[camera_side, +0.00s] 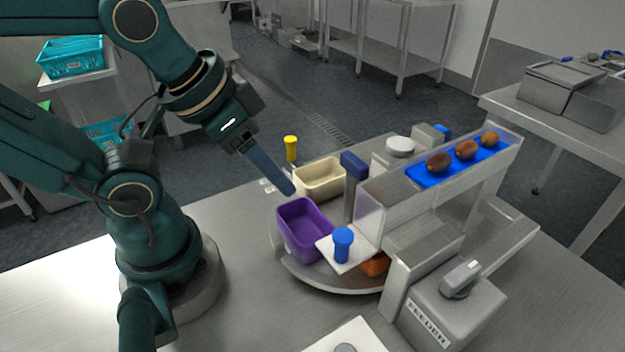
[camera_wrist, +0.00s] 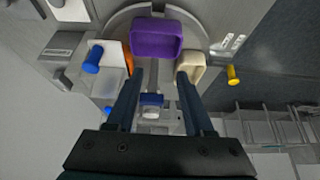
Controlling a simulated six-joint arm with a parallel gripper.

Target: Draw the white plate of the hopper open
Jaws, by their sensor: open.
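The white plate (camera_side: 335,262) juts out at the low front end of the hopper (camera_side: 385,205), with an upright blue knob (camera_side: 343,240) on it. Most of the plate's length is hidden, so I cannot tell how far it is drawn. Three brown dates (camera_side: 467,150) lie on the hopper's blue floor (camera_side: 425,177). My gripper (camera_side: 290,190) is open and empty, above and behind the purple bin, to the left of the knob. In the wrist view the plate (camera_wrist: 110,52) and knob (camera_wrist: 92,62) lie left of my open fingers (camera_wrist: 159,80).
The purple bin (camera_side: 283,228), cream bin (camera_side: 318,187) and partly hidden orange bin (camera_side: 376,266) stand on a round turntable (camera_side: 320,278). A dark blue-topped post (camera_side: 354,166) and a yellow knob (camera_side: 291,143) stand nearby. The feeder box (camera_side: 420,310) is at front right.

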